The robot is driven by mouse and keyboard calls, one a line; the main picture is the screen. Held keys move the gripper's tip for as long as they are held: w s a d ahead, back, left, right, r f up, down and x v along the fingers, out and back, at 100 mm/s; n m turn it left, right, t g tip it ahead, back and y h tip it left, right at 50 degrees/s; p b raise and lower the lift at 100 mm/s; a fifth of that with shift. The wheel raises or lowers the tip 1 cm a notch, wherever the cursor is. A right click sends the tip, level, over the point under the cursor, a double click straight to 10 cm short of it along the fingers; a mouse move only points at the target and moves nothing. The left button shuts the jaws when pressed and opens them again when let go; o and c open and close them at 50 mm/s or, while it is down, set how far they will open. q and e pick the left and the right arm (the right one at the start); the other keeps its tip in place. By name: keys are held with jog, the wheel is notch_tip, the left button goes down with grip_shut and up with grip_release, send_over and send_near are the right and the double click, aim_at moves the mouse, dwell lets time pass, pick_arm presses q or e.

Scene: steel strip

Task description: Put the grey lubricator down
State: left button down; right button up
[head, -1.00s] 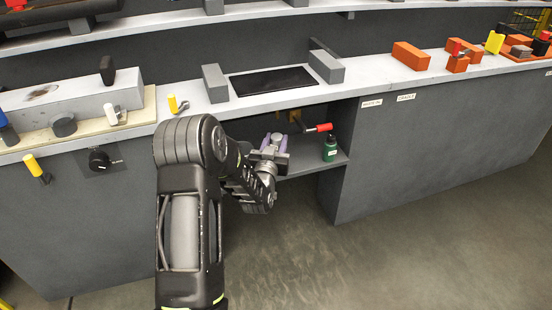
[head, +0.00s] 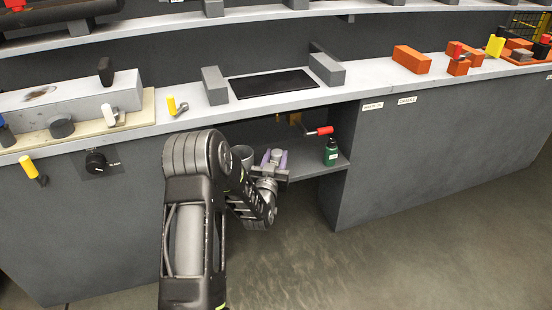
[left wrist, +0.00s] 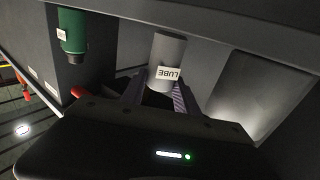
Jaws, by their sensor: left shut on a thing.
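My left gripper (head: 274,160) reaches into the open shelf bay under the counter. It is shut on the grey lubricator (left wrist: 168,56), a grey cylinder with a white "LUBE" label, seen between the fingers in the left wrist view. In the head view only a small grey part of the lubricator (head: 276,155) shows between the purple-grey fingers. Its base is hidden, so I cannot tell whether it touches the shelf (head: 310,166). My right gripper is not in view.
A green bottle (head: 331,153) stands on the shelf to the right, and it also shows in the left wrist view (left wrist: 73,33). A red-handled tool (head: 322,131) is behind it. Shelf between gripper and bottle is clear.

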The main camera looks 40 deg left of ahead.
pick_arm(q)
jog(key=shift+f, duration=0.1)
jog(key=c, duration=1.4)
grip_release()
jog(key=shift+f, duration=0.1)
jog(key=o, duration=0.5)
